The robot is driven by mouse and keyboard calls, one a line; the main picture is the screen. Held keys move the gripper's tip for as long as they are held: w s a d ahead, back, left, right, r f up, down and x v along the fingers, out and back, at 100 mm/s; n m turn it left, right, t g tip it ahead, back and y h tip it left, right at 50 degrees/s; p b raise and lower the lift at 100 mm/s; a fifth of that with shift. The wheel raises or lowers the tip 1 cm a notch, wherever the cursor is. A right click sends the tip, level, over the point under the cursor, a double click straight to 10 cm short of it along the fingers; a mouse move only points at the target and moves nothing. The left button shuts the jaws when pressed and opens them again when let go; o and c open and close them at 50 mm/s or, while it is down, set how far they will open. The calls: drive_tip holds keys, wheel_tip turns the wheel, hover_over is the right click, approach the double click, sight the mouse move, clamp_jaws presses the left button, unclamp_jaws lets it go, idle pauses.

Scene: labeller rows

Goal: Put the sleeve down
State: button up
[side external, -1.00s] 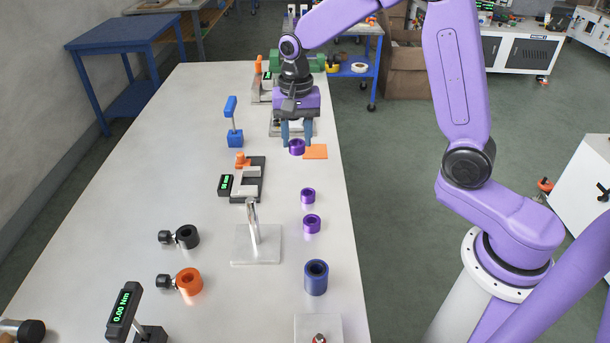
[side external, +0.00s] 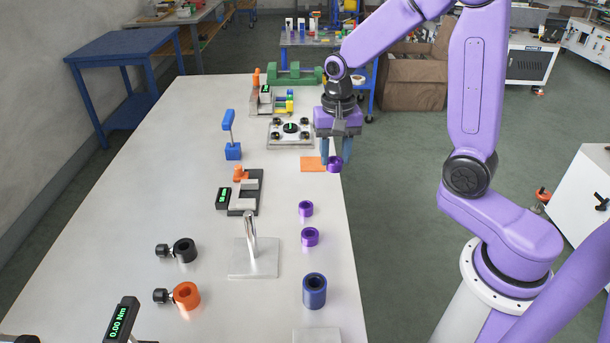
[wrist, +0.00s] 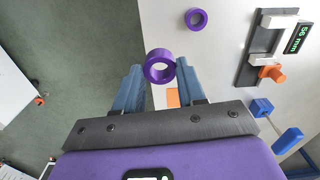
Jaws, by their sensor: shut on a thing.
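My gripper (side external: 335,163) is shut on a purple sleeve (side external: 334,164), a short ring with an open bore. In the wrist view the same sleeve (wrist: 160,67) sits between the two blue fingertips. It is held near the right edge of the table, beside the orange square pad (side external: 313,164). How high it is above the table is hard to tell. Two more purple sleeves stand on the table nearer the camera, one (side external: 306,209) behind the other (side external: 310,237). One of them also shows in the wrist view (wrist: 196,18).
A dark blue cylinder (side external: 314,291) stands at the front right. A post on a metal plate (side external: 253,258), a gauge with a U-shaped block (side external: 243,192) and a blue clamp (side external: 232,150) stand left of the sleeves. The white table (side external: 150,200) is clear at left.

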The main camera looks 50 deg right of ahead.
drive_tip(key=w+f, duration=0.2)
drive_tip(key=w, duration=0.1)
drive_tip(key=w+f, duration=0.5)
drive_tip(key=w, duration=0.1)
drive_tip(key=shift+f, duration=0.25)
drive_tip(key=shift+w+f, duration=0.1)
drive_tip(key=shift+f, duration=1.6)
drive_tip(key=shift+f, duration=0.1)
drive_tip(key=o, duration=0.9)
drive_tip(key=shift+c, duration=0.2)
wheel_tip(320, 180, up, 12)
